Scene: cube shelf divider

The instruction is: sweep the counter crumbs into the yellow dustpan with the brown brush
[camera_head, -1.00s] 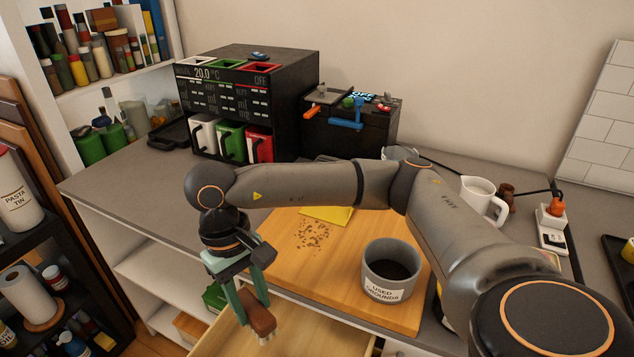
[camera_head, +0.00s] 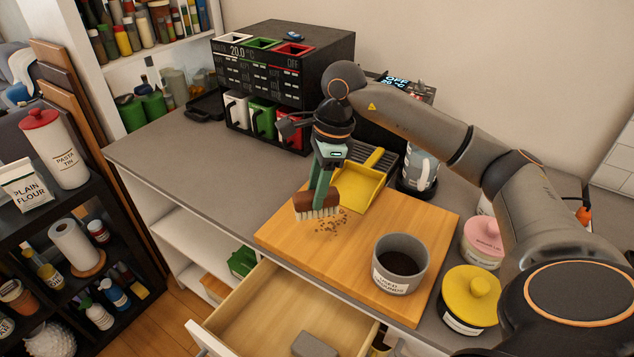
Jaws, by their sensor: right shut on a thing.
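My right gripper (camera_head: 322,190) is shut on the brown brush (camera_head: 309,203) and holds it bristles down over the wooden board. The pale bristles are at the left edge of the crumbs (camera_head: 331,224); I cannot tell whether they touch the board. The crumbs lie in a small scattered patch on the board, partly hidden by the brush. The yellow dustpan (camera_head: 362,190) lies just beyond the crumbs at the board's back edge, its handle pointing back and right. My left gripper is not in view.
A grey used-grounds tub (camera_head: 400,263) stands on the board (camera_head: 300,250) at right. Pink-lidded (camera_head: 484,240) and yellow-lidded (camera_head: 470,298) jars stand beside it. A drawer (camera_head: 285,315) hangs open below. A black coffee machine (camera_head: 285,80) stands behind. The counter at left is clear.

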